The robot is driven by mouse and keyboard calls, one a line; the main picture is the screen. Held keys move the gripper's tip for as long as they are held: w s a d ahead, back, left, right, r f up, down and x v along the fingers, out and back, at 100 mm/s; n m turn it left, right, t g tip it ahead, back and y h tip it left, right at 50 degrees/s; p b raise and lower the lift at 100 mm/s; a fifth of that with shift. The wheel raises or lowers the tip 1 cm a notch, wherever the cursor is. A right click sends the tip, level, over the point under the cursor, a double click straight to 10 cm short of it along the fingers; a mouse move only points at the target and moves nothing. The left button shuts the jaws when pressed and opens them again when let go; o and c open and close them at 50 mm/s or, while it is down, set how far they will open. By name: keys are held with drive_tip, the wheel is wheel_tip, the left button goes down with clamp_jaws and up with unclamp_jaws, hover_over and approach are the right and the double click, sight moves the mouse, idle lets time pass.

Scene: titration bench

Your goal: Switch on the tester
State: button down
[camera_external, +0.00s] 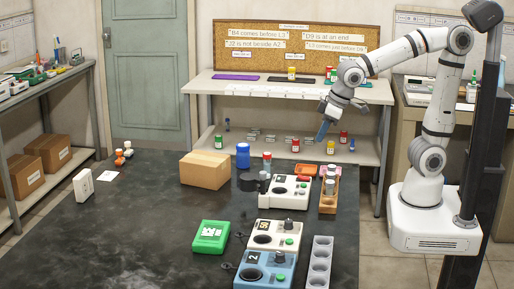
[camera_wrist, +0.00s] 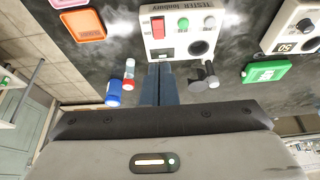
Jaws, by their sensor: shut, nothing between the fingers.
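The tester (camera_wrist: 180,12) is a white box with a labelled face, and it fills the top middle of the wrist view. It has a red rectangular switch (camera_wrist: 158,27), a green round button (camera_wrist: 183,25), a grey knob (camera_wrist: 209,22) and a dark round well (camera_wrist: 198,47). In the external view the tester (camera_external: 301,188) stands on the dark table, behind two similar devices. My gripper (camera_external: 322,132) is raised above and beyond it, apart from it. In the wrist view my gripper (camera_wrist: 159,72) is shut and empty, its fingertips overlapping the tester's near edge. The switch's position is unclear.
A white device (camera_external: 268,239) and a blue device (camera_external: 265,270) stand in front. A green box (camera_external: 210,237), a cardboard box (camera_external: 205,170) and a blue bottle (camera_external: 243,155) are to the left. A wooden rack (camera_external: 328,203) stands close right. The table's left part is mostly clear.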

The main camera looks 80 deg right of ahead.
sight(301, 177)
drive_tip(key=x, duration=1.3)
drive_tip(key=shift+f, duration=0.2)
drive_tip(key=shift+w+r+p, duration=0.1)
drive_tip(key=shift+w+p, duration=0.05)
drive_tip(key=shift+p, duration=0.2)
drive_tip(key=shift+g+p, duration=0.3)
drive_tip(key=shift+f, duration=0.25)
